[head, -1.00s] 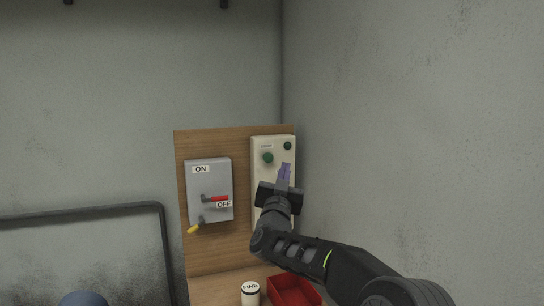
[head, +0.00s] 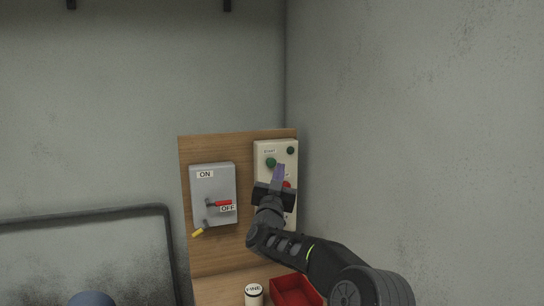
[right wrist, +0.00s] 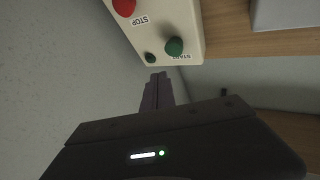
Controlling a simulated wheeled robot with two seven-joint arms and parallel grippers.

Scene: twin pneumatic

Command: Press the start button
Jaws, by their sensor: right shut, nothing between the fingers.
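The start button (head: 270,163) is a green knob under a START label on a cream control box (head: 262,148). It also shows in the right wrist view (right wrist: 174,46), close to the label. My right gripper (head: 279,167) is shut and empty, its purple fingers just right of and slightly below the start button in the head view. In the right wrist view the fingertips (right wrist: 157,76) point toward the box, apart from the button in the picture. Whether they touch the box I cannot tell. My left gripper is not in view.
A smaller green part (head: 290,150) sits at the box's upper right. A red stop button (right wrist: 124,7) is on the same box. A grey switch box (head: 211,180) with a red lever is left of it. A white cup (head: 253,296) and red tray (head: 297,292) stand below.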

